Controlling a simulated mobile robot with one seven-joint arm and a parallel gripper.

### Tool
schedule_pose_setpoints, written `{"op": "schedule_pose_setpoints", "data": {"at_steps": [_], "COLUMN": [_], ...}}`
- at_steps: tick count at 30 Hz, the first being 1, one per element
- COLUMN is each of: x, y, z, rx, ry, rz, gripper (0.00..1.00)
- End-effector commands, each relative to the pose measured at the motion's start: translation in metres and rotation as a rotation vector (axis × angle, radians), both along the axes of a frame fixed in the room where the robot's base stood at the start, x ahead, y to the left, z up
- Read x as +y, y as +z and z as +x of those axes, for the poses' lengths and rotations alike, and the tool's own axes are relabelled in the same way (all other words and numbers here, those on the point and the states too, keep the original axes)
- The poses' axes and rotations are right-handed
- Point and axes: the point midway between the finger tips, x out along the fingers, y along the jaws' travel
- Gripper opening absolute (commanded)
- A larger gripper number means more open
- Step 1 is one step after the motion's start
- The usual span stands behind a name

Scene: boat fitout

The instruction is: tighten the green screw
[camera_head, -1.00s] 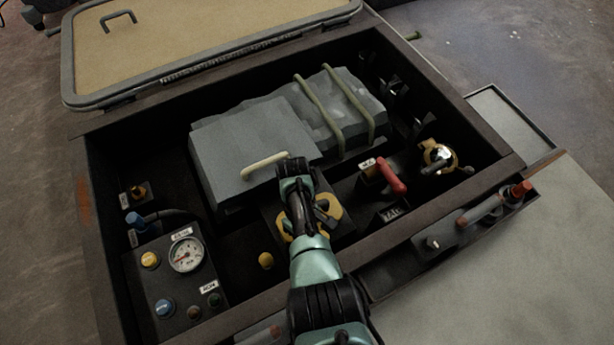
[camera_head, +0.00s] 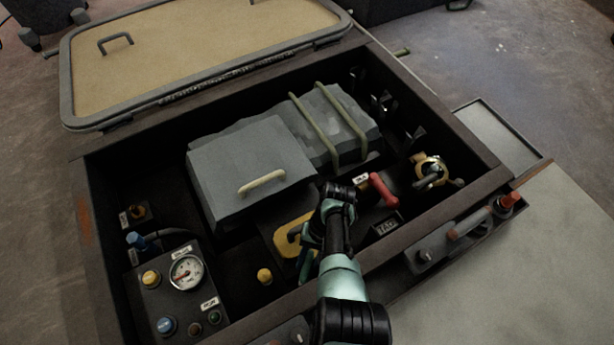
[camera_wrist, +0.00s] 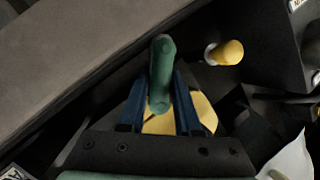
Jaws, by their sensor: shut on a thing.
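The green screw (camera_wrist: 161,75), with a long upright green handle, stands between the two blue fingers of my gripper (camera_wrist: 160,95) in the wrist view. My gripper is shut on it. A round yellow plate (camera_wrist: 205,112) lies beneath. In the head view my gripper (camera_head: 312,245) reaches down into the open box beside the yellow plate (camera_head: 286,238). My arm hides most of the screw there, and its threads and seat cannot be seen.
A yellow knob (camera_wrist: 228,52) stands beside the gripper; it also shows in the head view (camera_head: 264,275). A gauge panel (camera_head: 186,271) is to the left, a red handle (camera_head: 382,188) to the right. A grey block with a handle (camera_head: 250,165) lies behind, and the box's front wall is close.

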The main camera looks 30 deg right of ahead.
Motion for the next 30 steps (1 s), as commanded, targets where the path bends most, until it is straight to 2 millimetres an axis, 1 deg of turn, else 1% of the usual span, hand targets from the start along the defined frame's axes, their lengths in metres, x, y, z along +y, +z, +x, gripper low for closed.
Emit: {"op": "schedule_pose_setpoints", "data": {"at_steps": [1, 12, 18, 24, 30], "x": [0.0025, 0.0019, 0.0014, 0.0014, 0.0010], "y": [0.0018, 0.0018, 0.0012, 0.0003, -0.0006], "z": [-0.0037, -0.0060, -0.0068, -0.0070, -0.0068], "rx": [0.007, 0.008, 0.007, 0.006, 0.005], "ry": [-0.047, -0.390, -0.544, -0.654, -0.714], "rz": [0.009, 0.008, 0.007, 0.006, 0.005], "gripper": [0.00, 0.00, 0.00, 0.00, 0.00]}}
